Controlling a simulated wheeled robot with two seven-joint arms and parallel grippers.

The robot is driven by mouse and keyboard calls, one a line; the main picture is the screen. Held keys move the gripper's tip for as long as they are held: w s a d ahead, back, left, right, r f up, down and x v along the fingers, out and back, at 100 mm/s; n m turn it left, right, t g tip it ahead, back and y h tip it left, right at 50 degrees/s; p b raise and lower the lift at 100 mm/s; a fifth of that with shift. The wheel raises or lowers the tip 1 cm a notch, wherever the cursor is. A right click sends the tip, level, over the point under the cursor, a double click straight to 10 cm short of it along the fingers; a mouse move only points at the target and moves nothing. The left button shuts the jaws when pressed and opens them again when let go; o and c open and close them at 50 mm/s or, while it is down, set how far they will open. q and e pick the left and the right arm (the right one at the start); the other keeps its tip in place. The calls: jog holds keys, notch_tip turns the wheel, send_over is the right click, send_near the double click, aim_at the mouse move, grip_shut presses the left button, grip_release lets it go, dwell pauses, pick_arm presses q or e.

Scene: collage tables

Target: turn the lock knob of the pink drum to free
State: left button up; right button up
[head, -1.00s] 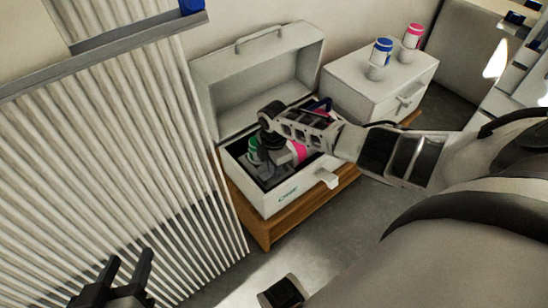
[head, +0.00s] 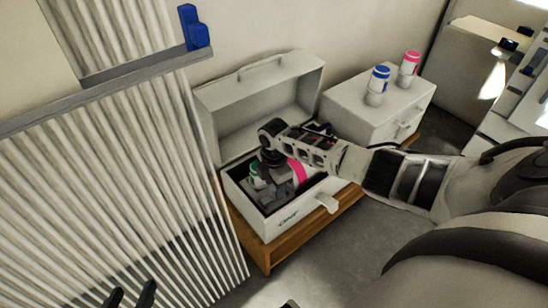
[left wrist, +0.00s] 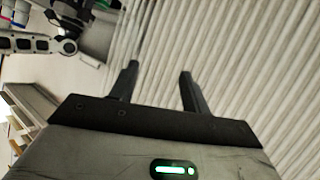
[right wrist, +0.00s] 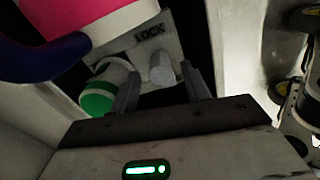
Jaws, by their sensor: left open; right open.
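The pink drum (head: 297,172) lies in an open white box (head: 300,215), partly hidden by my right arm in the head view. In the right wrist view the pink drum (right wrist: 70,35) fills the upper left. Beside it is a grey plate marked LOCK (right wrist: 148,38) with a pale grey knob (right wrist: 161,70) below the word. My right gripper (right wrist: 160,78) is open, and the knob shows between its fingertips; I cannot tell if they touch it. My left gripper (left wrist: 158,80) is open and empty, in front of the ribbed panel, with only its tips at the head view's bottom edge.
A green-and-white bottle (right wrist: 103,88) stands close to my right gripper's left finger. The box's raised lid (head: 262,100) is behind. A white drawer unit (head: 375,115) with blue (head: 377,85) and pink (head: 409,68) bottles stands right. A ribbed panel (head: 100,190) borders the left.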

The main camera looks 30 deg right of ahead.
pick_arm(q)
jog(key=shift+s+a+r+g+y+p, duration=0.15)
jog(key=shift+a+g+y+p, duration=0.25)
jog(key=shift+p, duration=0.75)
jog(key=shift+s+a+r+g+y+p, duration=0.1)
jog(key=shift+s+a+g+y+p, duration=0.3)
jog(key=shift+p, duration=0.7)
pick_arm(e)
notch_tip(320, 180, up, 13)
pick_arm(q)
jog(key=shift+w+a, duration=0.1)
jog(key=shift+w, duration=0.15)
pick_arm(e)
jog(key=shift+r, duration=0.1)
